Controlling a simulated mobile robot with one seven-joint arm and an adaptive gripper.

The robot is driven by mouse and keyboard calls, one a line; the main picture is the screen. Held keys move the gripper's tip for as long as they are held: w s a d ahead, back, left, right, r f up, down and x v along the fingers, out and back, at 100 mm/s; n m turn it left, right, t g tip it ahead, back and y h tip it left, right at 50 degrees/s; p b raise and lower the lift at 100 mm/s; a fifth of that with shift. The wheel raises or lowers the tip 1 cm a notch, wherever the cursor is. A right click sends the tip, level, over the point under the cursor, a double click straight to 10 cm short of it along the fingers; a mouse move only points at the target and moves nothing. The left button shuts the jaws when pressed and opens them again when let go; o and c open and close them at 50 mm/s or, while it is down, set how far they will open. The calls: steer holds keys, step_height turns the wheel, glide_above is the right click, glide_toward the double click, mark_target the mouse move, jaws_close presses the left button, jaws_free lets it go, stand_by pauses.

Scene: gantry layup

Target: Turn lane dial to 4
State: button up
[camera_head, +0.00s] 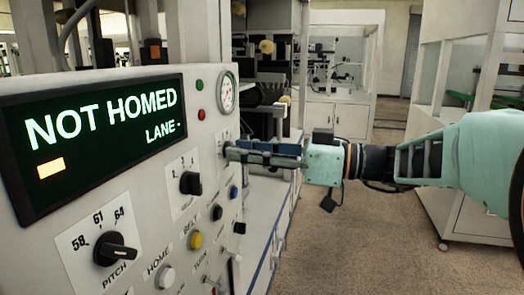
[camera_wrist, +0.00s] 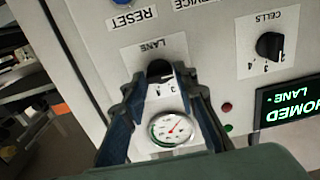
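The lane dial (camera_wrist: 159,69) is a small black knob on the pale panel, under an upside-down LANE label in the wrist view. Part of its printed scale shows beside it; I cannot read its setting. My gripper (camera_wrist: 160,80) is open, with one dark finger on each side of the dial and gaps visible between. I cannot tell how far the tips are from the panel. In the head view my gripper (camera_head: 232,150) reaches the panel from the right and mostly hides the dial. The display (camera_head: 100,135) reads NOT HOMED, LANE -.
A pressure gauge (camera_wrist: 172,129) shows between my fingers in the wrist view. The CELLS dial (camera_wrist: 270,45) is off to one side. The pitch dial (camera_head: 115,249), a yellow button (camera_head: 196,240) and other controls cover the panel. Open floor (camera_head: 370,240) lies to the right.

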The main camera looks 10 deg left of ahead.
jaws_close()
steer(key=shift+f+m+b, duration=0.1)
steer(key=shift+m+b, duration=0.35)
steer(key=shift+m, duration=0.05)
steer(key=m+p, duration=0.2)
steer(key=m, duration=1.8)
steer(key=shift+p, duration=0.3)
steer(key=shift+m, duration=0.4)
